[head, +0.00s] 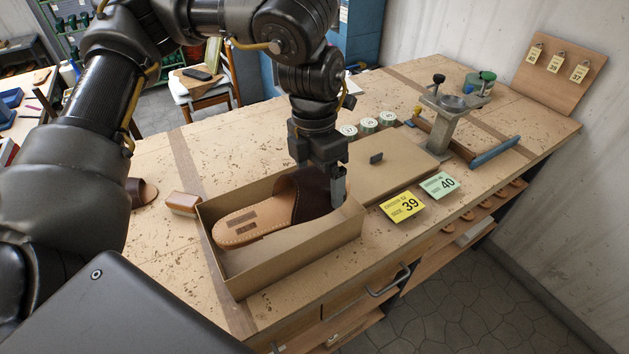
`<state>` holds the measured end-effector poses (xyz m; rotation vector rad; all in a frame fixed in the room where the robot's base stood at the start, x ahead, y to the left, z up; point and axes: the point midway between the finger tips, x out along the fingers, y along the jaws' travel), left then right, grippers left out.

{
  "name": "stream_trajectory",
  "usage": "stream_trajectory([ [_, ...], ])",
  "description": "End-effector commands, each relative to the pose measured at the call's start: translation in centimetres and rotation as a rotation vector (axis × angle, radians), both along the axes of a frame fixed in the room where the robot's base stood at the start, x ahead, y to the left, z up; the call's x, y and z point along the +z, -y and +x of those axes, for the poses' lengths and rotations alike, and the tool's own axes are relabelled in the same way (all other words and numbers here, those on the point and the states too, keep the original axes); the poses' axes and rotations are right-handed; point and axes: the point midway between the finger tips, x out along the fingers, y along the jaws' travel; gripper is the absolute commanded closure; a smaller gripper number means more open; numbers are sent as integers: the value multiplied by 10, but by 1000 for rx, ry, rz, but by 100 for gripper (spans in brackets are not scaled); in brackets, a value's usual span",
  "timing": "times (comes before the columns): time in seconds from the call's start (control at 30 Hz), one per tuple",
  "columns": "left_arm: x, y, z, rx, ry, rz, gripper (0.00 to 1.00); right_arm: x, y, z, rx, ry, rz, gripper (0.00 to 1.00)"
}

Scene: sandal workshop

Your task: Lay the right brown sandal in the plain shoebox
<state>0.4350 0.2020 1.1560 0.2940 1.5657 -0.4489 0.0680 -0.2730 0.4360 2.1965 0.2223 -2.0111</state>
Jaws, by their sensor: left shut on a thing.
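A brown sandal (256,219) with a tan sole and a wide dark brown strap is in the plain shoebox (289,263), an open cardboard box on the workbench. My left gripper (338,190) points down at the strap end of the sandal, inside the right end of the box, and is shut on the sandal. The sandal lies along the box, toe end at the right under the gripper. I cannot tell whether its sole touches the box floor. Another brown sandal (142,191) lies on the bench at the left, partly hidden by my arm. My right gripper is not in view.
The box lid (384,178) lies behind the box. A yellow card 39 (403,206) and a green card 40 (439,185) lie to its right. A brush-like block (183,203) sits left of the box. Several tins (367,125) and a metal stand (440,125) stand farther back.

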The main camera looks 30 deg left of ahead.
Motion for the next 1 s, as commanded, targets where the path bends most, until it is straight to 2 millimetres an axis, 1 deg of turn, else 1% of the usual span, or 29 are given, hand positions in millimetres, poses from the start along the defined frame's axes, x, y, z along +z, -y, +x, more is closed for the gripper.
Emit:
stream_trajectory([
  [0.27,-8,-5,5,3,-1,-1,81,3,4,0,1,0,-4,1],
  [0.33,-14,-11,8,5,-2,0,81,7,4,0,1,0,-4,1],
  [0.43,-27,-9,7,1,-5,0,81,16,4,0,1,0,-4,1],
  [0.6,-42,-10,8,1,0,0,81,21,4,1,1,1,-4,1],
  [0.87,-45,-9,8,2,2,0,81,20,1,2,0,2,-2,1],
  [1.0,-49,-9,8,2,1,0,81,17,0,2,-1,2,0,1],
])
